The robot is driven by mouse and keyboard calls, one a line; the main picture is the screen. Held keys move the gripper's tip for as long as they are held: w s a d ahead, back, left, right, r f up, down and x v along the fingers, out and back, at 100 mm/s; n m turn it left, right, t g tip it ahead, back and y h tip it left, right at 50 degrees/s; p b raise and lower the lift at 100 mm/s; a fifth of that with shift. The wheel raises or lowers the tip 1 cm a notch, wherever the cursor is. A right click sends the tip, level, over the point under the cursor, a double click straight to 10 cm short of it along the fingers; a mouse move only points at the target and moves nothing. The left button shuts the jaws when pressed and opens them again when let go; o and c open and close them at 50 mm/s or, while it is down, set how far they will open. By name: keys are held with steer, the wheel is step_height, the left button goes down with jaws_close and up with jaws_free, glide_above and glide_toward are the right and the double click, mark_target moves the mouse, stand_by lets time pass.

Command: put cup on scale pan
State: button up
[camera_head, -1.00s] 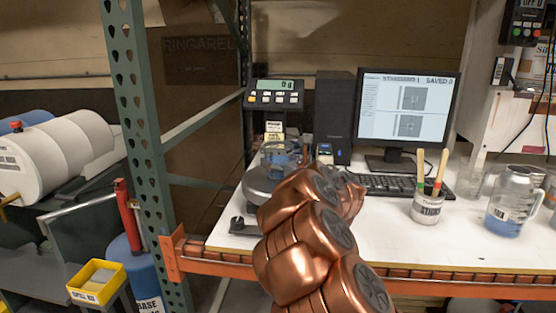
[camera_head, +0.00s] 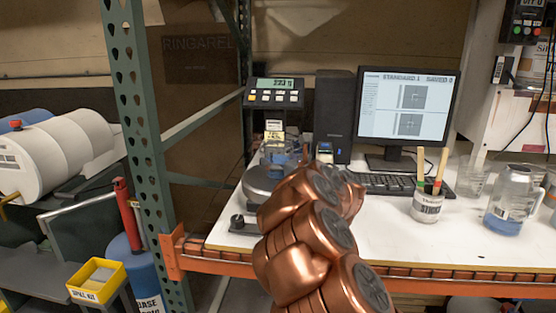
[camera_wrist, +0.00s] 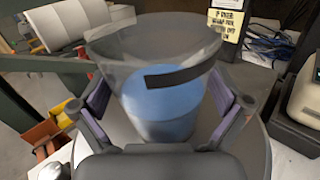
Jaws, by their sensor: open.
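The clear cup (camera_wrist: 165,100) with blue liquid stands upright on the round grey scale pan (camera_wrist: 252,155) in the wrist view. In the head view the cup (camera_head: 277,153) is partly hidden by my arm, and the pan (camera_head: 257,182) shows at its left. My gripper (camera_wrist: 162,108) is open, with one purple-padded finger on each side of the cup. The right finger is close to the cup wall; I cannot tell if it touches. The scale display (camera_head: 275,84) shows a three-digit gram reading, slightly blurred.
A monitor (camera_head: 408,108), keyboard (camera_head: 385,184), stick container (camera_head: 428,205) and jug with blue liquid (camera_head: 510,200) stand on the white bench to the right. A green rack post (camera_head: 140,120) rises at left.

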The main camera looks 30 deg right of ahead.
steer(key=s, duration=0.3)
steer(key=s+b, duration=0.1)
steer(key=s, duration=0.3)
steer(key=s+d, duration=0.1)
steer(key=s, duration=0.2)
steer(key=shift+s+b, duration=0.2)
steer(key=shift+b, duration=0.15)
steer(key=shift+s+a+r, duration=0.1)
steer(key=shift+s, duration=0.7)
steer(key=shift+r, duration=0.1)
